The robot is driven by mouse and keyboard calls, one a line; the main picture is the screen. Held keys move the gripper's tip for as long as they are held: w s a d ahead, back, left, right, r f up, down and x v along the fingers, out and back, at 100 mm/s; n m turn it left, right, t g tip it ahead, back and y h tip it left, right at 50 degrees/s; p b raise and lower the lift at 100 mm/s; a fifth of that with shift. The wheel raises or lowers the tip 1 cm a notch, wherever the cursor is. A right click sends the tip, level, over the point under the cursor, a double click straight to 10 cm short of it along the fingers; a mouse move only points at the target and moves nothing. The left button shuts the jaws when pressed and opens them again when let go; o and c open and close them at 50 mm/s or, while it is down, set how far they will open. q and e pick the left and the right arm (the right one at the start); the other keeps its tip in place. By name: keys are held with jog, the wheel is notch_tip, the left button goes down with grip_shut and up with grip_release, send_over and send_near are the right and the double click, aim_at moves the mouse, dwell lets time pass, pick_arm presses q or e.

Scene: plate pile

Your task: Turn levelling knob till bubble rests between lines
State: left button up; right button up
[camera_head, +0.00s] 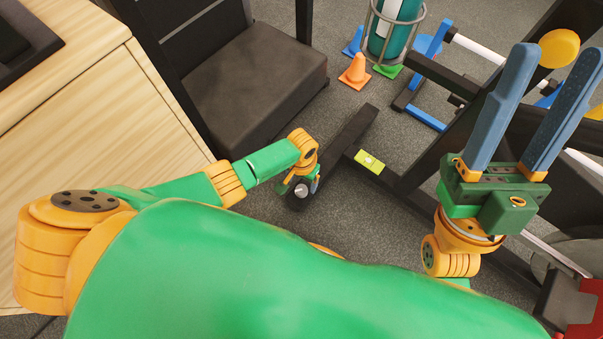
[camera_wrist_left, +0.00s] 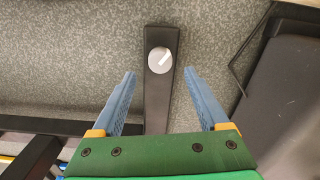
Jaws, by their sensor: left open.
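A round grey levelling knob (camera_head: 301,190) with a white mark sits at the near end of a black beam. In the left wrist view the knob (camera_wrist_left: 160,60) lies centred in the gap, slightly beyond the fingertips, apparently untouched. My left gripper (camera_wrist_left: 159,76) is open and empty; in the head view it (camera_head: 307,184) is small and partly hidden at the knob. A yellow-green level vial (camera_head: 369,162) lies on the black frame. Its pale bubble and lines are too small to place exactly. My right gripper (camera_head: 553,62) is open and empty, its blue fingers pointing up.
A black padded seat (camera_head: 255,80) stands behind and left of the knob. A wooden cabinet (camera_head: 95,130) fills the left side. Orange (camera_head: 355,72) and blue cones and a teal bottle (camera_head: 396,25) in a holder stand at the back. Grey floor lies open around the beam.

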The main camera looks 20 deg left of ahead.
jog(key=w+f+m+g+h+p, duration=0.1)
jog(key=w+f+m+g+h, duration=0.1)
jog(key=w+f+g+h, duration=0.2)
jog(key=shift+w+a+f+g+h, duration=0.35)
jog(key=shift+w+f, duration=0.75)
jog(key=shift+w, duration=0.65)
